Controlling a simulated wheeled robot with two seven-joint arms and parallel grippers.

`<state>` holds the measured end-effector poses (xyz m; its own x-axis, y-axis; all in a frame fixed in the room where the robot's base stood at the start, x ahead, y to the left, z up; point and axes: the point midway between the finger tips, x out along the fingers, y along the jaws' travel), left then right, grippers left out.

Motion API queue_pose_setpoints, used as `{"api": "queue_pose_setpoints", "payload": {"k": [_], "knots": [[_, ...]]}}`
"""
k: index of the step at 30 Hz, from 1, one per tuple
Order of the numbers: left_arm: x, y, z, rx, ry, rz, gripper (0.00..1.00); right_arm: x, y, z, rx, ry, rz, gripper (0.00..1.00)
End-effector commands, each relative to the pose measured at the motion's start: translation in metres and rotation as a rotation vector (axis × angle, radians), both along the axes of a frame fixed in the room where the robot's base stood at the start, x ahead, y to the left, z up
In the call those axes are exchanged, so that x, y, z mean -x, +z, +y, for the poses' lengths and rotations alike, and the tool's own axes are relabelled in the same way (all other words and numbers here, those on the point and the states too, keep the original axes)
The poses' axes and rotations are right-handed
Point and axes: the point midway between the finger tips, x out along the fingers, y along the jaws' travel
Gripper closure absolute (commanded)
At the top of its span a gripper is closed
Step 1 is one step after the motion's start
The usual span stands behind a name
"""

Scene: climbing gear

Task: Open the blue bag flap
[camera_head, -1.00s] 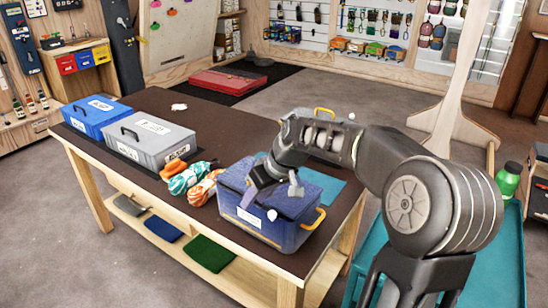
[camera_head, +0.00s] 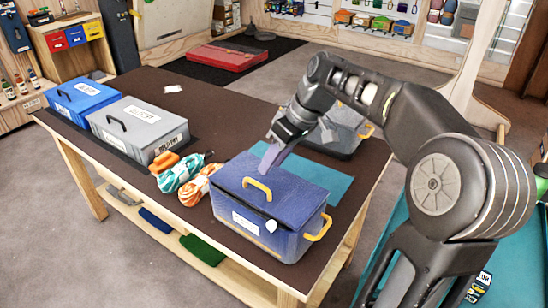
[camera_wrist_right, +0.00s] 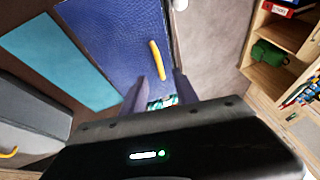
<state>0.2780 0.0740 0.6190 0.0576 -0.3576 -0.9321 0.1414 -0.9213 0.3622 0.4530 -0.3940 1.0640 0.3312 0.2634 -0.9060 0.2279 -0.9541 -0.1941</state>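The blue bag (camera_head: 290,197) is box-shaped, with a yellow handle (camera_head: 257,188) on top and another yellow handle on its right end. It stands upright near the table's front edge, and its top flap lies down flat. A white knob (camera_head: 271,226) and a label show on its front. My right gripper (camera_head: 268,160) is over the bag's back left edge. In the right wrist view the right gripper's two fingers (camera_wrist_right: 160,88) are apart with nothing held between them, and the blue top with its yellow handle (camera_wrist_right: 157,60) lies beyond. My left gripper is not in view.
A teal mat (camera_head: 325,178) lies behind the bag, and a grey case (camera_head: 343,130) stands beyond it. Coiled ropes (camera_head: 178,172) lie left of the bag. A grey box (camera_head: 137,128) and a blue box (camera_head: 80,100) stand farther left. The table's back middle is mostly clear.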

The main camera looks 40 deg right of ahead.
Motion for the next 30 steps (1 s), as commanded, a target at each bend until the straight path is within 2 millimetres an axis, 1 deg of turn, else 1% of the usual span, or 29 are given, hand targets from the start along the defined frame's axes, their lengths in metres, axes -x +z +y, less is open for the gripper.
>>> {"api": "queue_pose_setpoints", "payload": {"k": [5,15,18,23,30], "knots": [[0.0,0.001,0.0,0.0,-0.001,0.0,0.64,-0.004,-0.011,0.003,-0.001,0.001,0.003,0.64],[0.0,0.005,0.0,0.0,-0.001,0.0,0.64,-0.019,-0.054,0.016,-0.001,0.001,0.004,0.64],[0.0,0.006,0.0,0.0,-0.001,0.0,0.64,-0.023,-0.064,0.019,-0.001,0.0,0.002,0.64],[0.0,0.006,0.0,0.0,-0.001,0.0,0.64,-0.025,-0.071,0.02,-0.001,0.0,0.001,0.64],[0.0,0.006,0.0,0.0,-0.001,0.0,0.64,-0.026,-0.071,0.02,0.0,-0.001,0.0,0.65]]}}
